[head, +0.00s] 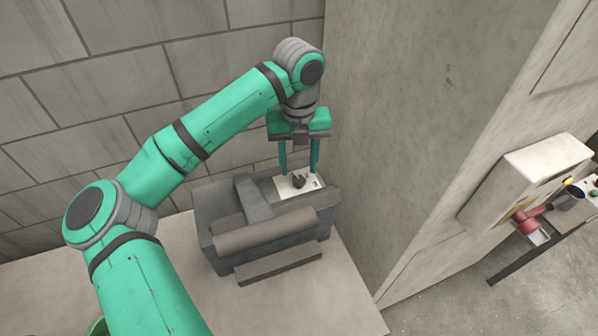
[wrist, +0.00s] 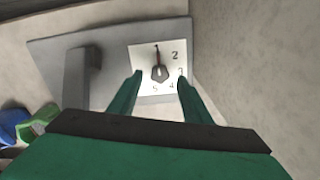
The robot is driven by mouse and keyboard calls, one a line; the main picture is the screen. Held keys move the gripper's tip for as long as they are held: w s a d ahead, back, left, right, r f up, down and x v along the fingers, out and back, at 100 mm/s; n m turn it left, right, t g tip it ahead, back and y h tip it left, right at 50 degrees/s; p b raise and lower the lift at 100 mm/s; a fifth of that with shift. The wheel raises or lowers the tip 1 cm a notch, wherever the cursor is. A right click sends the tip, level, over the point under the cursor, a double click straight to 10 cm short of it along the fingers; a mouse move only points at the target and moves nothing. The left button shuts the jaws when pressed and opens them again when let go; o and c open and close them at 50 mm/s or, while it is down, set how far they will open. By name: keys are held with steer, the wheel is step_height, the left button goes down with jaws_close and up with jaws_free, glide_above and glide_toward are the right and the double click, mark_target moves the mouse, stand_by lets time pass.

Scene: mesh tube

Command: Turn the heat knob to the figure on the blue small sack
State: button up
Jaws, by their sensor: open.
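The dark heat knob (head: 298,181) sits on a white dial plate (head: 285,190) on top of a grey machine. In the wrist view the knob (wrist: 159,73) has a red pointer line toward the top of the plate; the figures 2, 3, 4 and 5 run down the right and along the bottom. My gripper (head: 299,172) is open above the plate, its fingers on either side of the knob, apart from it. A blue thing (wrist: 12,126), possibly the blue small sack, lies at the left edge of the wrist view; no figure on it is readable.
The grey machine (head: 215,195) has a raised bar and a front roller, and stands on a pale table (head: 300,300). A green object (wrist: 40,120) lies next to the blue thing. A concrete wall (head: 400,120) rises close on the right; a block wall is behind.

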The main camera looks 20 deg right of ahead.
mark_target(300, 178)
steer(key=shift+f, duration=1.75)
steer(key=c, duration=1)
steer(key=shift+c, duration=0.2)
steer(key=m, duration=0.4)
steer(key=shift+m, duration=0.3)
steer(key=shift+s+d+m, duration=0.1)
steer(key=shift+d+m, duration=0.05)
steer(key=shift+m, duration=2.45)
